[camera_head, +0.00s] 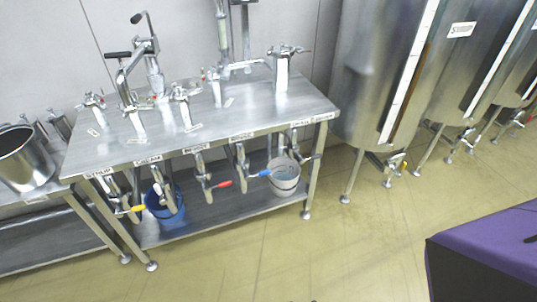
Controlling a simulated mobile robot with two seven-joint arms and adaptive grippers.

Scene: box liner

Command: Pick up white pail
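The white pail (285,181) stands upright on the lower shelf of the steel table, near its right end. A pipe and a valve with a blue handle partly cover its left and upper side. A blue pail (163,204) stands on the same shelf further left, partly behind a valve. Neither of my grippers shows in the head view.
The steel table (240,117) carries taps on top and valves with coloured handles hanging below its front edge. Large steel tanks (378,85) stand on legs at the right. A purple-topped surface (490,245) is at the lower right. The floor (330,250) in front is clear.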

